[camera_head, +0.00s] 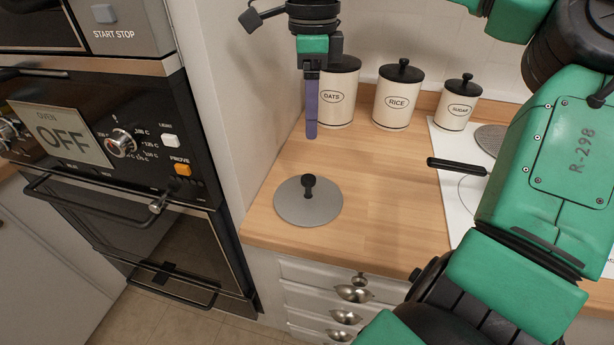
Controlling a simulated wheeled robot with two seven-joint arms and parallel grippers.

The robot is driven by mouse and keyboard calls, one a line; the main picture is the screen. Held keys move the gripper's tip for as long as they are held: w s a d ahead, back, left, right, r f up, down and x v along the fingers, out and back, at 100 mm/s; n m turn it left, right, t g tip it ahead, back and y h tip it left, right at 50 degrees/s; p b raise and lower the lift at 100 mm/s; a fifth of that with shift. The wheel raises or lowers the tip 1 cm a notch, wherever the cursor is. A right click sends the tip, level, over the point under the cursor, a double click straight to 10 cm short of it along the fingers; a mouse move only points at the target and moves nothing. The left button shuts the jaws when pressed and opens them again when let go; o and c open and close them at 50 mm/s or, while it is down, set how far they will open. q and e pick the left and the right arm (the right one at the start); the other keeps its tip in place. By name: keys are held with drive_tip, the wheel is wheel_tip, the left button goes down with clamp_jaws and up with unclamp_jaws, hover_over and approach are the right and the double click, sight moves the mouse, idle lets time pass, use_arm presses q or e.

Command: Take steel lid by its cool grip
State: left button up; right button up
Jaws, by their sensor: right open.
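The steel lid (290,208) is a flat grey disc lying on the wooden counter (380,214) near its front left corner. Its black knob grip (309,187) stands up from the middle. My right gripper (312,132) hangs down with its purple fingers over the counter, above the lid in the picture and apart from the knob. It is open, seen edge-on, so one finger hides the other. Nothing shows between the fingers. My left gripper is not in view.
Canisters marked oats (337,112), rice (396,104) and sugar (457,111) stand along the back wall. A black handle (456,166) sticks out over the white hob (448,201) at the right. The wall oven (120,200) is left. Counter around the lid is clear.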

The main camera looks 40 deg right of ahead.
sight(308, 178)
wheel_tip(308, 178, down, 15)
drive_tip(key=shift+w+a+f+p, duration=0.15)
drive_tip(key=shift+p, duration=0.45)
drive_tip(key=shift+w+f, duration=0.1)
drive_tip(key=shift+f, duration=0.4)
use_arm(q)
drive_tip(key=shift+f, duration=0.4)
use_arm(e)
drive_tip(key=shift+r, duration=0.1)
clamp_jaws()
